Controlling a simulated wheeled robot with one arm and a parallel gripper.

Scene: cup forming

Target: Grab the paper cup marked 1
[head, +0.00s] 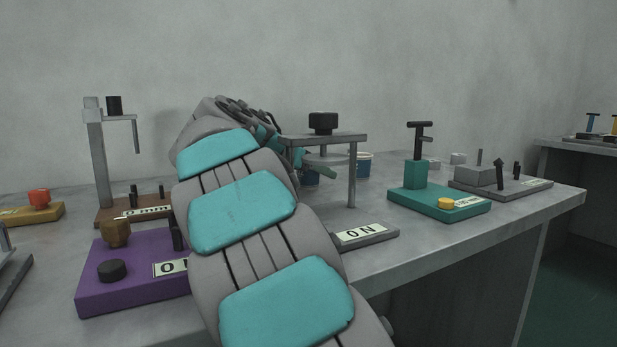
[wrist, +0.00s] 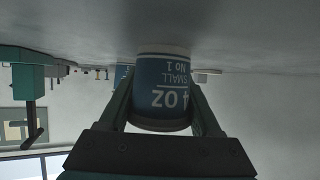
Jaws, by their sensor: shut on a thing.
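The paper cup marked 1 (wrist: 163,80) is blue with white print reading "4 OZ SMALL No 1". It appears upside down in the wrist view, between the two fingers of my gripper (wrist: 161,100). My gripper is shut on it, one finger on each side. The cup's far end lies close to the grey table surface (wrist: 230,25); I cannot tell whether it touches. In the head view a part of a blue cup (head: 310,180) shows behind the grey press stand, and my arm hides most of the gripper there.
A second blue and white cup (head: 364,165) stands behind the grey press stand (head: 325,138). A purple block (head: 130,275) is at front left, a teal device (head: 440,200) at right, and a grey device (head: 500,182) beyond it. The front right tabletop is clear.

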